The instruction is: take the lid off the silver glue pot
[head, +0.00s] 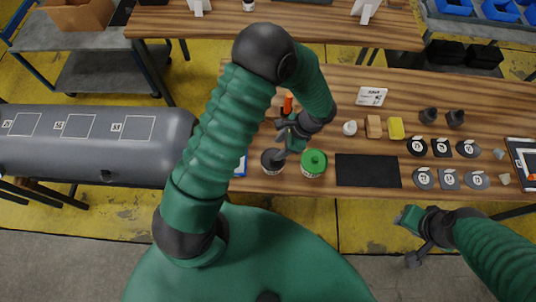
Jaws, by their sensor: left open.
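The glue pot with a dark silver-grey lid (272,161) stands near the front edge of the wooden table, left of a pot with a green lid (313,163). The lid appears to be on the silver pot. My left gripper (281,142) is open just behind and above the silver pot, with one finger close to the lid. I cannot tell whether that finger touches it. My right gripper (411,238) is open and empty, in front of the table's edge, well to the right of both pots.
A black mat (367,170) lies right of the green pot. Farther right are a yellow sponge (396,128), a tan block (374,127) and several grey discs and patches. An orange-handled tool (288,103) is behind my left gripper. A grey inflatable tube (80,145) lies at left.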

